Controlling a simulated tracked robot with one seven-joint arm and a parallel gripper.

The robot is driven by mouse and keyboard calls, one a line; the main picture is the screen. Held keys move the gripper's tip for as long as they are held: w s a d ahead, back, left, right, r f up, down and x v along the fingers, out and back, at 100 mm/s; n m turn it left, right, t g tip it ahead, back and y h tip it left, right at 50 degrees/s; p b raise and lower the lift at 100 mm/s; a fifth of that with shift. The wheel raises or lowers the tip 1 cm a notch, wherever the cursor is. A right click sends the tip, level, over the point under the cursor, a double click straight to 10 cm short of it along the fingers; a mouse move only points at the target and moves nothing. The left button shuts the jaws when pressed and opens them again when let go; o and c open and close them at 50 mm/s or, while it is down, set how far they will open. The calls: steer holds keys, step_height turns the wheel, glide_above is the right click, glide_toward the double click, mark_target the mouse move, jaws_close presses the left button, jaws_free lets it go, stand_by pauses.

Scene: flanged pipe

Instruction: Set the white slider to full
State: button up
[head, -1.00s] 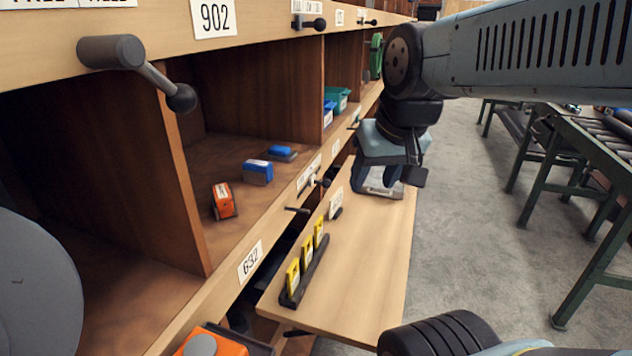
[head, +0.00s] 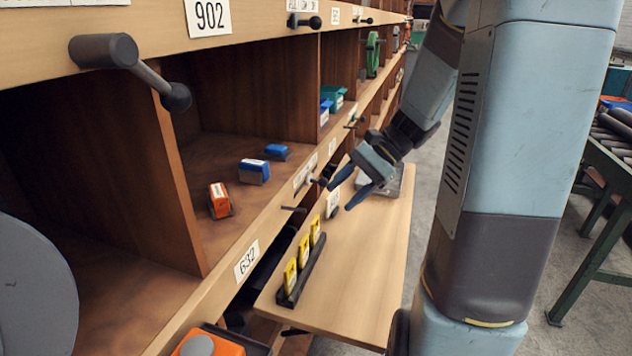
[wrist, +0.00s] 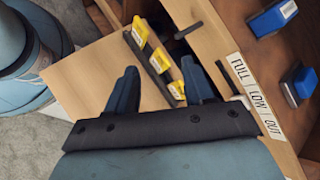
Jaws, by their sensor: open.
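My gripper (head: 342,194) is open and empty, reaching over the wooden shelf board toward the shelf front. In the wrist view its two blue fingers (wrist: 159,70) are spread apart over the board. A label strip (wrist: 254,96) reading FULL, LOW, OUT is on the shelf edge, right of the fingers; it also shows in the head view (head: 305,171). In the head view a small dark-ended knob sits just below the label, left of the fingertips.
A black rack (head: 303,272) with yellow cards stands on the pull-out board (head: 350,275). Blue boxes (head: 254,171) and an orange box (head: 220,200) lie in the compartment. Dark pegs (head: 293,209) stick out from the shelf edge.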

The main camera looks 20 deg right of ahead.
steer(key=w+d+f+m+t+y, duration=0.3)
steer(key=w+d+m+y, duration=0.1)
steer(key=w+d+m, duration=0.1)
steer(key=m+t+y, duration=0.3)
steer(key=m+t, duration=0.2)
glide_toward(323, 182)
steer(key=x, duration=0.3)
steer(key=w+x, duration=0.1)
steer(key=x, duration=0.3)
steer(key=f+x, duration=0.1)
steer(key=x, duration=0.2)
steer(key=shift+w+d, duration=0.15)
steer(key=shift+w, duration=0.05)
steer(key=shift+c, duration=0.3)
steer(key=shift+r, duration=0.1)
jaws_close()
